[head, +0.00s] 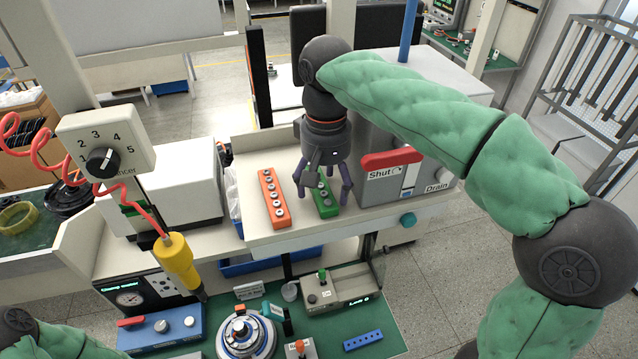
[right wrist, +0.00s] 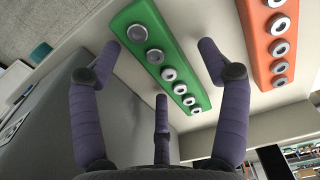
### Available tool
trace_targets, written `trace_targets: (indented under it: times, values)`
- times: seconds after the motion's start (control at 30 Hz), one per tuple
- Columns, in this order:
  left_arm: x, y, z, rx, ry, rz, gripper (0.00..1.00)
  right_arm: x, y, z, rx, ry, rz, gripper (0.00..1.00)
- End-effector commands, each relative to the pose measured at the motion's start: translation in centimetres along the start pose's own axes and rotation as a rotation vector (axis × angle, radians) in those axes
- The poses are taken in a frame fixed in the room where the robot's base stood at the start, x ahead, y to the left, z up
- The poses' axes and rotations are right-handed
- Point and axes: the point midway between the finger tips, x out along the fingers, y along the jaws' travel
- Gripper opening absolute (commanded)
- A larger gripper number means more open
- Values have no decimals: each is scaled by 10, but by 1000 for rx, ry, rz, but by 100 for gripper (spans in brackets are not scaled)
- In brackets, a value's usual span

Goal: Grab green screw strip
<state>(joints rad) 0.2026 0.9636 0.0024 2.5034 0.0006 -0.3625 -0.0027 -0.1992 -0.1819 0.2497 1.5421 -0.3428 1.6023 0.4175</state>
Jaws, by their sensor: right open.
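The green screw strip (head: 325,203) lies on the white shelf, holding a row of several screws. My right gripper (head: 323,190) is directly above it, pointing down, with its fingers spread. In the right wrist view the green strip (right wrist: 160,55) runs between the open fingers of the right gripper (right wrist: 160,75), and a gap seems to remain between them. The gripper holds nothing. In the head view the gripper partly hides the strip's far end. At the lower left edge a bit of my left arm shows, but its gripper is not visible.
An orange screw strip (head: 273,199) lies left of the green one; it also shows in the right wrist view (right wrist: 277,45). A grey box with a red Shut handle (head: 392,159) stands close on the right. Below are a blue strip (head: 362,340) and a yellow screwdriver (head: 178,262).

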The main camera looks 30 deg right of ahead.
Motion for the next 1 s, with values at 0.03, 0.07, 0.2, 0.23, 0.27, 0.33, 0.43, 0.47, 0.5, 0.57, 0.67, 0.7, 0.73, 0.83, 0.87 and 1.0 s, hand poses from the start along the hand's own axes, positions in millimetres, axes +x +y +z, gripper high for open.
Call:
trace_targets:
  times: [0.03,0.07,0.2,0.23,0.27,0.33,0.43,0.47,0.5,0.57,0.67,0.7,0.73,0.83,0.87,1.0]
  values:
    - [0,0,0,0,0,0,40,1,0,0,0,1,0,76]
    - [0,0,0,0,0,0,40,2,0,0,0,1,0,76]
    - [0,0,0,0,0,0,40,2,0,0,0,1,0,76]
    - [0,0,0,0,0,0,40,2,0,0,0,1,0,76]
    - [0,0,0,0,0,0,40,2,0,0,0,1,0,71]
    - [0,0,0,0,0,0,40,2,0,0,0,1,0,51]
    - [0,0,0,0,0,0,40,2,0,0,0,1,0,23]
    - [0,0,0,0,0,0,40,2,0,0,0,1,0,14]
    - [0,0,0,0,0,0,40,2,0,0,0,1,0,13]
    - [0,0,0,0,0,0,40,2,0,0,0,1,0,13]
    - [0,0,0,0,0,0,40,2,0,0,0,1,0,13]
    - [0,0,0,0,0,0,40,2,0,0,0,1,0,13]
    - [0,0,0,0,0,0,40,2,0,0,0,1,0,13]
    - [0,0,0,0,0,0,40,1,0,0,0,1,0,13]
    - [-1,0,0,0,0,0,40,1,0,0,0,1,0,13]
    - [-5,2,0,0,0,0,40,-4,0,-1,0,1,0,13]
